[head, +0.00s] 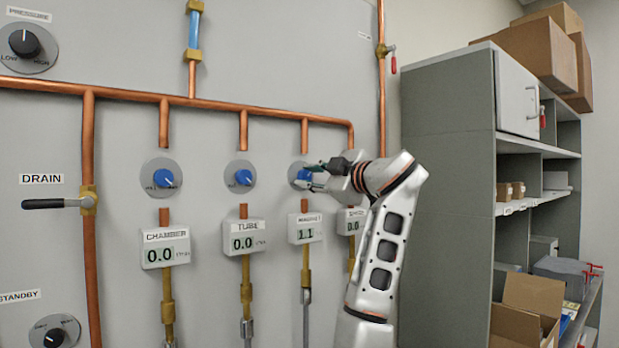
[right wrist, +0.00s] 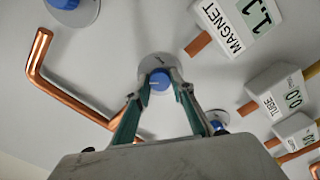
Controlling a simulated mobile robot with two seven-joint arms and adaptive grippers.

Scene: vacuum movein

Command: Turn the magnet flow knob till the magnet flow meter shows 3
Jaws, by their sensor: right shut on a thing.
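The blue magnet flow knob (head: 299,172) sits on a grey round plate on the wall panel, above the magnet meter. The magnet flow meter (head: 306,228) reads about 1.1; it also shows in the right wrist view (right wrist: 236,24), turned, reading 1.1. My right gripper (head: 310,177) is at the knob, partly covering it. In the right wrist view its fingers (right wrist: 160,78) are shut on the blue knob (right wrist: 159,82), one on each side. My left gripper is not in view.
The tube knob (head: 243,177) and chamber knob (head: 163,178) lie to the left, with their meters reading 0.0 below. Copper pipes run above and below the knobs. A grey shelf cabinet (head: 447,150) with boxes stands right of the panel.

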